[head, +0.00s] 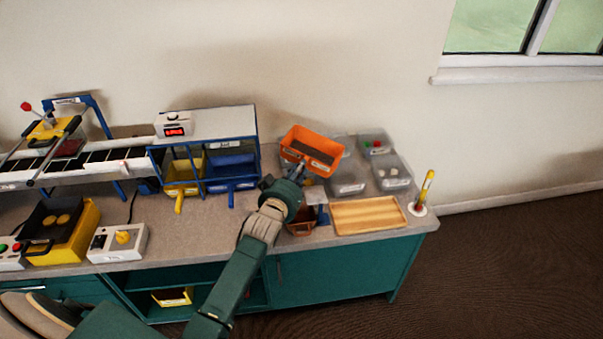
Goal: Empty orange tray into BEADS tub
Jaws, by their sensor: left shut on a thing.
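The orange tray (322,137) is up above the back right of the bench, beside the grey tubs, and looks tilted with its open top towards me. A small label is on it. Its inside looks dark; I cannot tell what lies in it. My left gripper (297,176) is shut on the orange tray at its lower side, and the wrist partly hides the fingers. Grey see-through tubs stand right of the tray: one in front (347,187), one at right (392,184) with pale pieces, one behind with green and red pieces (377,153). I cannot read which is BEADS. My right gripper is not in view.
A wooden board (367,216) lies at the front right, next to a stand with a yellow stick (426,187). A brown bin (300,228) sits below my wrist. A blue rack (256,150) with yellow and blue bins stands left. The bench's right edge is near.

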